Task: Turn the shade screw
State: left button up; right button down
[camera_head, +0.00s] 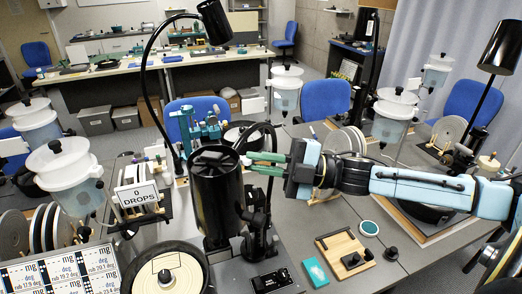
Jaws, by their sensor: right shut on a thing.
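A large black cylindrical lamp shade (218,205) stands in the foreground, its top end towards me. My right gripper (254,162) comes in from the right with its green fingers pointing left at the shade's upper right side. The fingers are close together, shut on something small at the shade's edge. This fits the shade screw, but the fingertips hide it and I cannot make out its shape or angle. My left gripper is not in view.
A black lamp stand (258,225) rises just right of the shade. A "0 DROPS" sign (138,195) and white drip tanks (66,175) stand left. A wooden board (344,256) and teal box (316,272) lie front right.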

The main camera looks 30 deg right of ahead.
jog(key=m+t+p, duration=0.1)
jog(key=m, duration=0.2)
jog(key=m+t+p, duration=0.1)
jog(key=m+p, duration=0.1)
jog(key=shift+s+a+f+m, duration=0.1)
jog(key=shift+a+m, duration=0.05)
jog(key=shift+m, duration=0.25)
jog(key=shift+f+m+t+p, duration=0.15)
jog(key=shift+m+t+p, duration=0.25)
jog(key=shift+m+t, duration=0.4)
jog(key=shift+m, duration=0.3)
jog(key=c, duration=1.8)
grip_release()
jog(key=b+v, duration=0.1)
jog(key=v, duration=1.2)
jog(key=shift+s, duration=0.25)
